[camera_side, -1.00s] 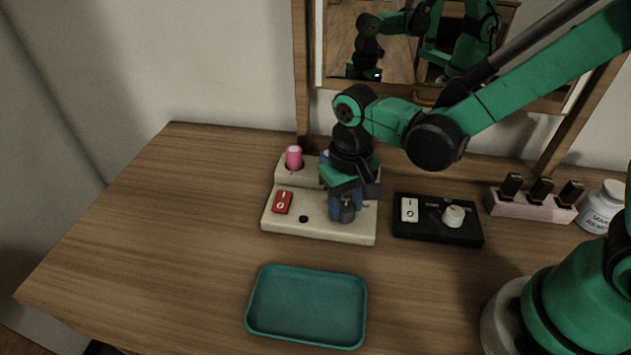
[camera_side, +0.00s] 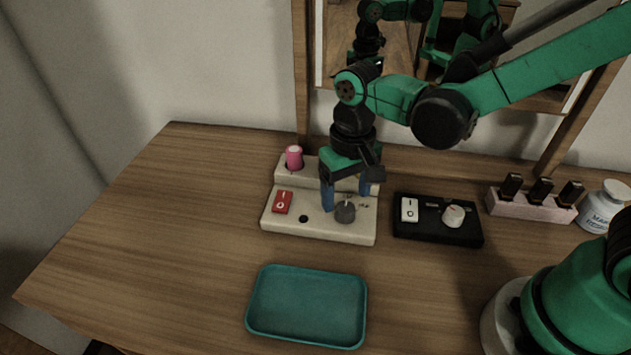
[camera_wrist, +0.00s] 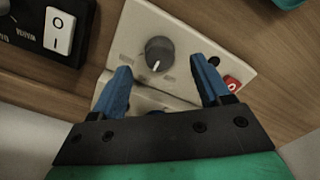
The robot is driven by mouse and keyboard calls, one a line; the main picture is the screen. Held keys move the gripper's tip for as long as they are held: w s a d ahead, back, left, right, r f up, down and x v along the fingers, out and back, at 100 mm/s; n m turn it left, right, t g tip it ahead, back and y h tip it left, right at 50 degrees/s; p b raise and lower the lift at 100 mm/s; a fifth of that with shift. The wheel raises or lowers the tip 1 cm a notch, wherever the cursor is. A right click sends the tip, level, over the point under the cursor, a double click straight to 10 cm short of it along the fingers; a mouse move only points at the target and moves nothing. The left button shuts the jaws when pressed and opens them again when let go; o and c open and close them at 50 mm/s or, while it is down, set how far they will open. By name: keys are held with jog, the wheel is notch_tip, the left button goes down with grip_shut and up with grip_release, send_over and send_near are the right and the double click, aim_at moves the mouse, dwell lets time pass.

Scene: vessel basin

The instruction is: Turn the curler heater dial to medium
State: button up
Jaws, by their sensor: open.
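The cream curler heater (camera_side: 320,230) sits on the table, with a red rocker switch (camera_side: 283,202) on its left. Its grey round dial (camera_side: 345,212) is on the right part of the front face. In the wrist view the dial (camera_wrist: 160,53) has a white pointer line towards the bottom of the picture, on the side of the curler row. The printed labels are too small to read. My gripper (camera_side: 346,201) is above the dial, its blue fingers open and apart from it.
A pink curler (camera_side: 294,158) stands in the heater's back row. A black box (camera_side: 437,232) with a white switch and knob is close on the right. A teal tray (camera_side: 262,330) lies in front. A pink bottle rack (camera_side: 530,208) and white jar (camera_side: 604,207) stand further right.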

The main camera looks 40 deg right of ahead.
aim_at(346, 206)
jog(key=shift+r, duration=1.45)
jog(key=s+d+r+n+t, duration=0.1)
jog(key=s+d+r+t, duration=0.2)
jog(key=d+r+t, duration=0.2)
jog(key=shift+s+d+r+t, duration=0.2)
jog(key=shift+s+d+t, duration=0.2)
jog(key=shift+d+t, duration=0.95)
